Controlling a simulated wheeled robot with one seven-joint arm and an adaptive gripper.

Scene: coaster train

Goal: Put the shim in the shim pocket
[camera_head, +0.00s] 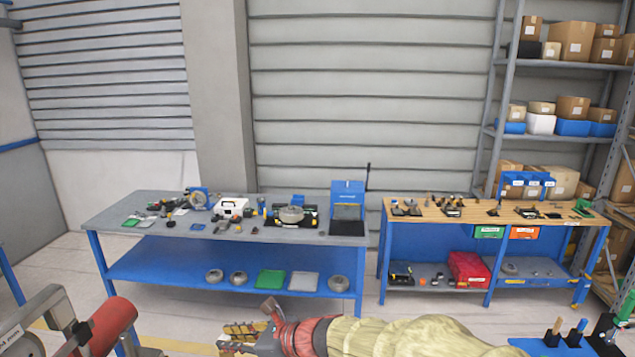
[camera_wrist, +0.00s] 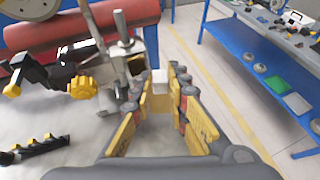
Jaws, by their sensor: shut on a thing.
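My gripper (camera_head: 236,338) is at the bottom of the head view, in front of the blue workbench and apart from it. In the wrist view, the yellow-padded fingers of my gripper (camera_wrist: 163,88) are closed around a small pale block (camera_wrist: 159,77) at their tips. This block seems to be the shim, but most of it is hidden by the fingers. I cannot make out the shim pocket in either view.
Left in the wrist view are a red roller (camera_wrist: 65,31), a yellow knob (camera_wrist: 82,87) and a metal post near my fingers. A blue workbench (camera_head: 150,262) with many tools stands ahead. A wood-topped bench (camera_head: 480,209) and shelves are at right.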

